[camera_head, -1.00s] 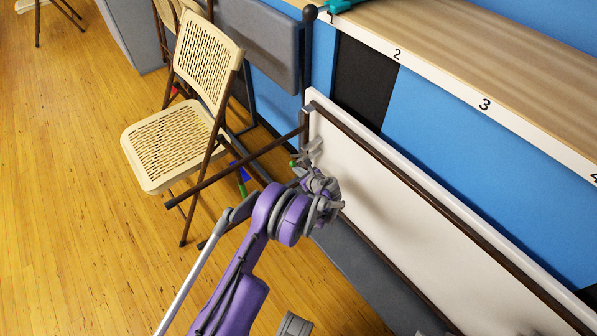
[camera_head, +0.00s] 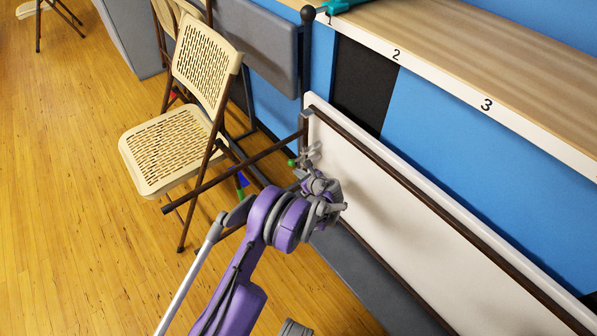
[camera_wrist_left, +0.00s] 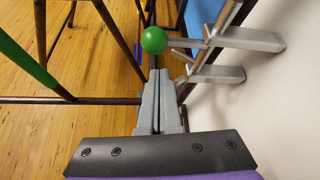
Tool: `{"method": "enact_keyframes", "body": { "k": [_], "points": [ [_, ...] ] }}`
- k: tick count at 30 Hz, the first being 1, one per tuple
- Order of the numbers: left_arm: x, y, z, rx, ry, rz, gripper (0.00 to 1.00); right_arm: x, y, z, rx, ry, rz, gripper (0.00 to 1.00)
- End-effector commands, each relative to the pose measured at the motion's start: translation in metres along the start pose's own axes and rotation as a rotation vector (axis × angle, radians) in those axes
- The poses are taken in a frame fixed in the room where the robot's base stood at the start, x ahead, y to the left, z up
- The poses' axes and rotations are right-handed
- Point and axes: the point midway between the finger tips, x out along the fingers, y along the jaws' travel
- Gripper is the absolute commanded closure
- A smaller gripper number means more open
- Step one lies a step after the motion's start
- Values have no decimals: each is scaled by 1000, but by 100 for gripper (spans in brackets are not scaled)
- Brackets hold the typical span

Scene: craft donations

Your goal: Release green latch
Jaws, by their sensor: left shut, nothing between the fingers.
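The green latch knob (camera_wrist_left: 154,40) is a round green ball on a metal rod, just beyond my left fingertips in the left wrist view. It also shows as a small green dot (camera_head: 291,163) beside the frame in the head view. My left gripper (camera_wrist_left: 158,72) is shut with nothing between its fingers. Its tips point towards the knob; I cannot tell whether they touch it. My right gripper is not seen.
The white panel (camera_head: 400,210) with its brown frame stands close on the right. Grey metal brackets (camera_wrist_left: 235,40) project beside the knob. A beige folding chair (camera_head: 165,150) stands to the left. A numbered wooden shelf (camera_head: 470,60) runs above. Wood floor lies open at left.

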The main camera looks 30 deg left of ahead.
Motion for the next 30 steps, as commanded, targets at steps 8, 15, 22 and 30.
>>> {"method": "enact_keyframes", "body": {
  "k": [8,15,22,30],
  "points": [
    [-46,-1,-12,1,2,-3,100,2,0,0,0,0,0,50],
    [-84,0,-12,1,1,-1,100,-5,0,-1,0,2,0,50],
    [-94,1,-13,0,0,1,100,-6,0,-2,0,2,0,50],
    [-94,1,-13,0,0,1,100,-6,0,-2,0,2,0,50]
  ]
}}
